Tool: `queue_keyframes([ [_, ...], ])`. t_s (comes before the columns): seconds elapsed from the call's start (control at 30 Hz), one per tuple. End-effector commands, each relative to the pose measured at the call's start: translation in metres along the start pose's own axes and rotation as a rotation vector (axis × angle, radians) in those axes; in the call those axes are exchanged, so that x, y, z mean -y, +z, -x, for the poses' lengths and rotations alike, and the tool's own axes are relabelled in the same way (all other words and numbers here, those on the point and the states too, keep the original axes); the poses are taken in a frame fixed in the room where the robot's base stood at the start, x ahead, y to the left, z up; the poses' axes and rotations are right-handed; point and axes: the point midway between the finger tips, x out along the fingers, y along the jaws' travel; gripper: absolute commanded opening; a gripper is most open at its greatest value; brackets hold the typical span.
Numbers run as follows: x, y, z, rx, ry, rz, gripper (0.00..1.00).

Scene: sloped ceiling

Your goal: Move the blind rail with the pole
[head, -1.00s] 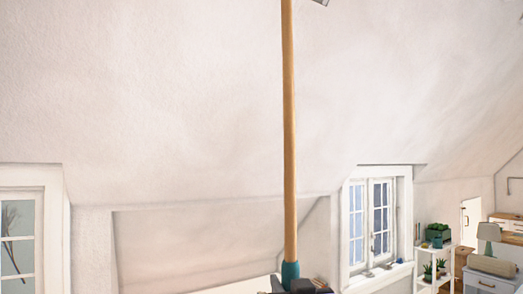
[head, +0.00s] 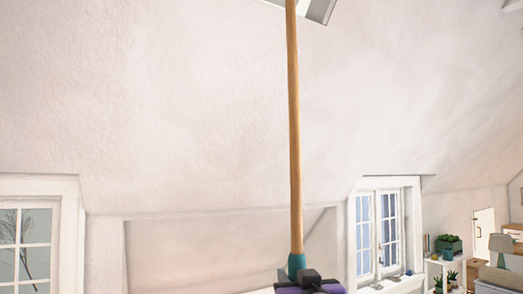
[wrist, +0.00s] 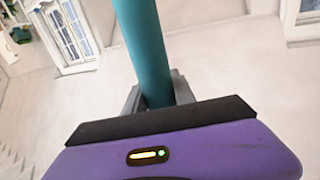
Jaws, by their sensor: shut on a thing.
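The pole (head: 293,130) is a long wooden shaft standing almost upright in the head view, leaning slightly left at the top. Its teal grip (head: 296,264) is at the lower end. My gripper (head: 300,276), purple and black, is shut on that teal grip at the bottom of the head view. In the wrist view the grip (wrist: 144,50) rises between the dark fingers. The pole's upper end is out of frame. A pale frame with a grey edge (head: 319,11) shows at the top, beside the pole; I cannot tell whether it includes the blind rail.
The sloped ceiling (head: 180,110) fills most of the head view, with bare space around the pole. A white window (head: 382,228) is at right and another (head: 30,235) at left. A white shelf with plants (head: 445,270) stands at lower right.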

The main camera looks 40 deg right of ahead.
Motion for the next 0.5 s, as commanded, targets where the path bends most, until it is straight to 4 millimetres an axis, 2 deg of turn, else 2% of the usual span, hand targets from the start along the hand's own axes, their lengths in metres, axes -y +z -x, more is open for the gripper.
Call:
queue_keyframes([
  [0.5,-0.0028,-0.0105,0.0079,-0.008,0.0,-0.003,0.0],
])
